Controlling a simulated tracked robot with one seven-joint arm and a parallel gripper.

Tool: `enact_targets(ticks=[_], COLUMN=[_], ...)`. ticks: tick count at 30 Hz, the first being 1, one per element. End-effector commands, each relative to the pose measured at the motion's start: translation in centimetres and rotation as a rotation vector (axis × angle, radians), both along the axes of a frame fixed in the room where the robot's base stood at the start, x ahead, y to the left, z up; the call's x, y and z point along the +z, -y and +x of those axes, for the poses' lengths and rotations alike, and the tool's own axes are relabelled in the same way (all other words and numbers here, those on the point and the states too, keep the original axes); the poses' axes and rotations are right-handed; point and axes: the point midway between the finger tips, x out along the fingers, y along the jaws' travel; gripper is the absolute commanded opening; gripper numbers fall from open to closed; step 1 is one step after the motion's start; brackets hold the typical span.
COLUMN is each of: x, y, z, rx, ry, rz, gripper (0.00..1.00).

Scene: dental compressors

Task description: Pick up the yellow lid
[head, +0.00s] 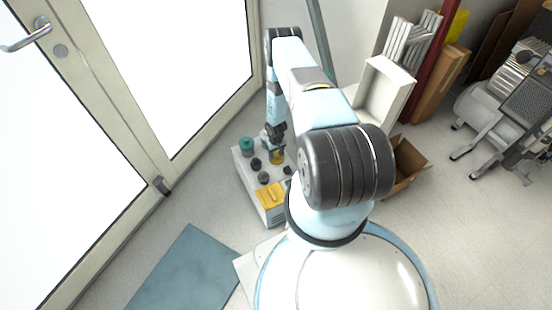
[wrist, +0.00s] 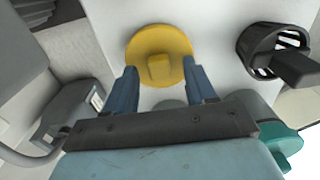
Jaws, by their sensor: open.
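The yellow lid (wrist: 160,48) is a round disc with a raised tab in its middle, lying on a white surface in the wrist view. In the head view the lid (head: 277,158) shows small beneath my arm's end, on top of a white box (head: 259,204). My gripper (wrist: 158,78) is open, with its two blue fingers apart. The fingertips reach the lid's near edge on either side of the tab. Nothing is between them that I can see as held. Whether the fingers touch the lid I cannot tell.
A black knob (wrist: 275,52) stands right of the lid, and a teal cap (head: 246,146) is on the box's far left corner. A yellow panel (head: 271,195) is at the box's near end. An open cardboard box (head: 408,160) stands to the right. Glass doors are at left.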

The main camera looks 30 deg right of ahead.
Motion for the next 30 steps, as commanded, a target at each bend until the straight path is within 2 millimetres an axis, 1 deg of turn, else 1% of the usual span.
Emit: enact_targets(ticks=[4,5,21,22,30], x=[0.03,0.03,0.05,0.05,0.13], y=[0.02,0.02,0.07,0.07,0.10], z=[0.02,0.02,0.01,0.01,0.02], rx=[0.000,0.000,-0.001,-0.001,-0.001], ry=[0.000,0.000,0.000,0.000,0.001], rz=[0.000,0.000,0.000,0.000,0.000], gripper=[0.55,0.53,0.02,0.00,0.00])
